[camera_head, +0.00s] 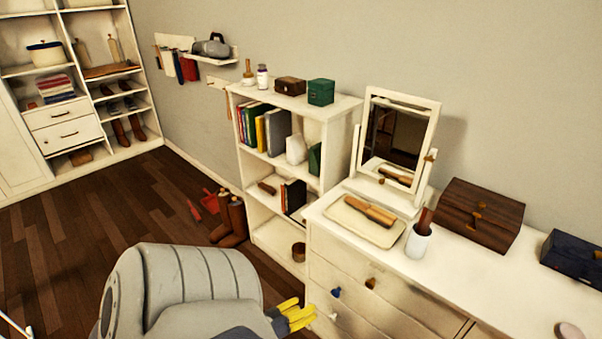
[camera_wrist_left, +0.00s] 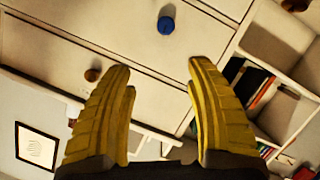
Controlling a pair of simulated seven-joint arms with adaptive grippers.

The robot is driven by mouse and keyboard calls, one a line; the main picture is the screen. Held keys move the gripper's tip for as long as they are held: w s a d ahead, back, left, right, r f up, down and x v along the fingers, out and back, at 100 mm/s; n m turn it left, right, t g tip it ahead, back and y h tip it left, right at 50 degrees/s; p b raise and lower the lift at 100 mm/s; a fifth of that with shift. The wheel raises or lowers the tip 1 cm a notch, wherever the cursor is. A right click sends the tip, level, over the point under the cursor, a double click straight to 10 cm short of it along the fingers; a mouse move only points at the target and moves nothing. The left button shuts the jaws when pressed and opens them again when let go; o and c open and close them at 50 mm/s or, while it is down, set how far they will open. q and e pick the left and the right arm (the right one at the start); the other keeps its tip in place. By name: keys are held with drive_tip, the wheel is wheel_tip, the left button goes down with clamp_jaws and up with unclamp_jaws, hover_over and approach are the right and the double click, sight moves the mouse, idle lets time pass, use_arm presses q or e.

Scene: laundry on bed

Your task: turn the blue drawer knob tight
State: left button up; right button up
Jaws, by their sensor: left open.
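In the left wrist view the blue knob (camera_wrist_left: 166,25) is at the top, beyond and between the fingertips. My left gripper (camera_head: 299,312) has yellow fingers and is below and left of the knob, apart from it. In the left wrist view the left gripper (camera_wrist_left: 158,72) is open with nothing between its fingers. My right gripper is not in view.
A tray with a brush (camera_head: 369,212), a mirror (camera_head: 395,135) and a wooden box (camera_head: 480,215) stand on the dresser. A bookshelf (camera_head: 277,215) adjoins its left side.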

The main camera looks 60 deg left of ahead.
use_arm(q)
drive_tip(key=n, duration=0.3)
drive_tip(key=shift+s+a+f+t+y, duration=0.1)
drive_tip(key=shift+s+f+t+y, duration=0.05)
drive_tip(key=shift+s+t+y, duration=0.15)
drive_tip(key=shift+o, duration=0.3)
drive_tip(key=shift+w, duration=0.1)
drive_tip(key=shift+c, duration=0.3)
